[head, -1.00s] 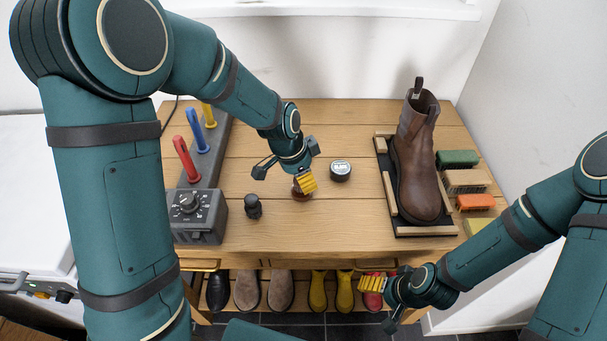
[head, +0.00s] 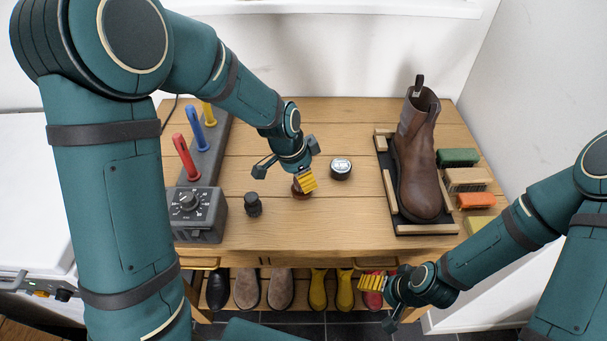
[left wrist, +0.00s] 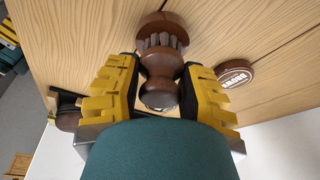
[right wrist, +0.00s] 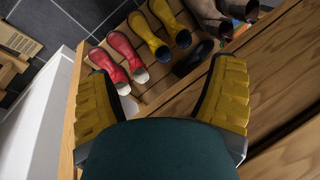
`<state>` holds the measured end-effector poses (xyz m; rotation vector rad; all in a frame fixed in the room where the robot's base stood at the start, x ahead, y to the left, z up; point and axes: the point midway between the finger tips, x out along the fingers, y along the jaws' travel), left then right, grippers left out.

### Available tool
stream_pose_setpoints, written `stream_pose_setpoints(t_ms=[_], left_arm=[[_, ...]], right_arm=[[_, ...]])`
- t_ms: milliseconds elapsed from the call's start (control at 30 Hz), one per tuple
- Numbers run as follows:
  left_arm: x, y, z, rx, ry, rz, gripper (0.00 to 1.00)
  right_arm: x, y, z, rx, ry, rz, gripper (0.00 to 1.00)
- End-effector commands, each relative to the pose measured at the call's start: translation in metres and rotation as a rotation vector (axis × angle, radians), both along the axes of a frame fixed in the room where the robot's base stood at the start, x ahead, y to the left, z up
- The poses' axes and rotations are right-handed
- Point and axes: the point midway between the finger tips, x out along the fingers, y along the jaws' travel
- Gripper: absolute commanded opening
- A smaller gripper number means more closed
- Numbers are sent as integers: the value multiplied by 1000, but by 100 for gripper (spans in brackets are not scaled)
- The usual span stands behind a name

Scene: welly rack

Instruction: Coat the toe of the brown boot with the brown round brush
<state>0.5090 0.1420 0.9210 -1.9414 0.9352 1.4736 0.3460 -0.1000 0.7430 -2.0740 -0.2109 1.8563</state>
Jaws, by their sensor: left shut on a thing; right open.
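The brown boot (head: 418,172) stands upright in a dark tray with wooden edge strips (head: 388,190) at the right of the bench, toe toward me. My left gripper (head: 306,182) is shut on the brown round brush (head: 299,193), left of the boot. In the left wrist view the brush (left wrist: 161,63) has its brown handle between the yellow fingers (left wrist: 160,92) and its grey bristles away from me. I cannot tell whether it touches the bench. My right gripper (head: 374,285) is open and empty before the bench.
A small dark round-topped object (head: 252,205) stands left of the brush. A grey unit with a dial (head: 196,215) and coloured handles is at the left. Several brushes or blocks (head: 466,180) lie right of the boot. Footwear (head: 318,290) fills the shelf below. The bench between tin and boot is clear.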

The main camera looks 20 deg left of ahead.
Motion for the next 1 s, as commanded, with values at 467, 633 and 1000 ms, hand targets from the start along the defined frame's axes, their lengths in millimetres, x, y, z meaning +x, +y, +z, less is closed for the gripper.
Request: stream_pose_setpoints(t_ms=[467, 633, 1000], left_arm=[[0, 0, -6, 0, 0, 0, 13], [0, 0, -6, 0, 0, 0, 13], [0, 0, -6, 0, 0, 0, 13]], right_arm=[[0, 0, -5, 0, 0, 0, 83], [0, 0, -5, 0, 0, 0, 83], [0, 0, -6, 0, 0, 0, 83]])
